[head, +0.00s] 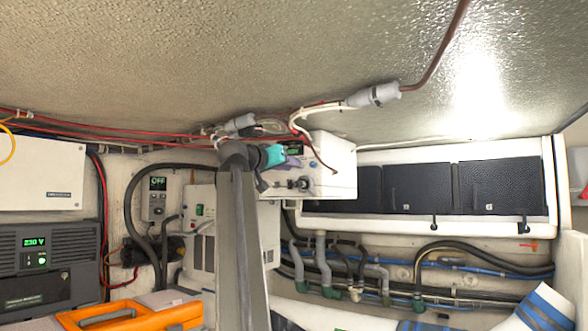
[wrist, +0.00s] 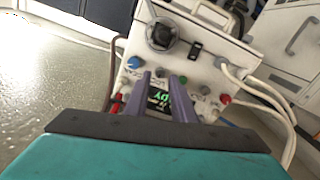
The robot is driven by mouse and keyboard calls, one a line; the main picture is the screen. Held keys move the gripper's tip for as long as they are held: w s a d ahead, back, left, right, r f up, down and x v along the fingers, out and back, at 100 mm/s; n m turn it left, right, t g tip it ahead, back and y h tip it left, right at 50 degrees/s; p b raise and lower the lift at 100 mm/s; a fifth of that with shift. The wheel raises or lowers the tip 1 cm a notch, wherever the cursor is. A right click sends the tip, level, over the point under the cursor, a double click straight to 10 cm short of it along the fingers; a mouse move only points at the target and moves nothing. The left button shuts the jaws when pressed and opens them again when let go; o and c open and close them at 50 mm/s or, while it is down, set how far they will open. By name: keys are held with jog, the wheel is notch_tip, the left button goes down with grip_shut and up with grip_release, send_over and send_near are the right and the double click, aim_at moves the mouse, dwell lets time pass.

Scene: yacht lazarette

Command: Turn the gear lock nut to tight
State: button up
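A white box (head: 335,168) hangs under the ceiling in the head view; its face also fills the middle of the wrist view (wrist: 205,72). In the head view my gripper (head: 292,162) is beside the box.
Coloured knobs and plugs, including a blue knob (wrist: 134,62) and a red one (wrist: 225,99), surround the display. White cables (wrist: 262,102) run from the box. The ceiling (head: 200,60) is close above. Black-fronted lockers (head: 420,187) are to the right.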

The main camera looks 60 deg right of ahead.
jog(key=a+p, duration=0.3)
jog(key=a, duration=0.7)
jog(key=shift+f, duration=0.1)
dwell(0.6)
